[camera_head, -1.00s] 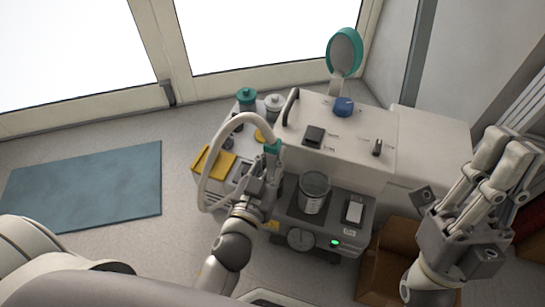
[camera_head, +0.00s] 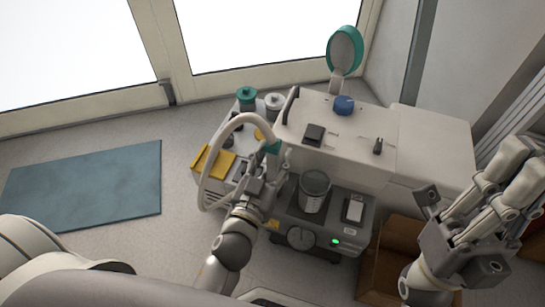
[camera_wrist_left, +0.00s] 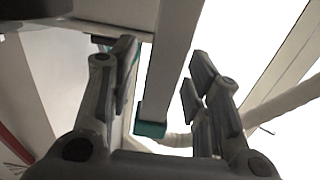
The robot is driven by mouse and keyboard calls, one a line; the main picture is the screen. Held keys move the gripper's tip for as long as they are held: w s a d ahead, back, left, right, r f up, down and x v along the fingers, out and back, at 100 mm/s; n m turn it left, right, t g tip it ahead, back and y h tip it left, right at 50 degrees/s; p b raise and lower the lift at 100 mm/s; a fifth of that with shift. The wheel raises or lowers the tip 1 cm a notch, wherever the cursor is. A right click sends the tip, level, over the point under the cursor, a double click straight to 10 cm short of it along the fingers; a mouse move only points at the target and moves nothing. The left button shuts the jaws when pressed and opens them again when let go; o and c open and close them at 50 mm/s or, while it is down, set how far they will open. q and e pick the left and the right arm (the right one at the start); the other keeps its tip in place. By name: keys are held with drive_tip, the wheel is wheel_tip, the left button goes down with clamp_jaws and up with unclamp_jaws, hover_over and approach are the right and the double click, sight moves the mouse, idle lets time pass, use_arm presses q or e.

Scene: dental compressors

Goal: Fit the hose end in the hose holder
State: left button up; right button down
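The pale hose (camera_head: 208,165) arcs up from the machine's left side and down to its teal end (camera_head: 271,147), beside the machine's front edge. My left gripper (camera_head: 270,165) is just below this end. In the left wrist view its two fingers (camera_wrist_left: 163,85) stand apart, with a clear gap between them. The teal end (camera_wrist_left: 150,129) shows beyond that gap, and the hose (camera_wrist_left: 285,107) runs from it to the right. I cannot make out the hose holder; the gripper and hose end may hide it. My right gripper (camera_head: 518,165) is raised at the right, its fingers apart and empty.
The white compressor unit (camera_head: 425,140) carries a blue knob (camera_head: 344,105) and a teal-rimmed round head (camera_head: 345,50). A dark jar (camera_head: 314,190) stands on the grey front unit (camera_head: 290,215). A cardboard box (camera_head: 385,262) is at right. A blue mat (camera_head: 85,185) lies on open floor.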

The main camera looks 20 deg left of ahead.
use_arm(q)
wheel_tip(320, 180, up, 10)
idle(0.7)
idle(0.4)
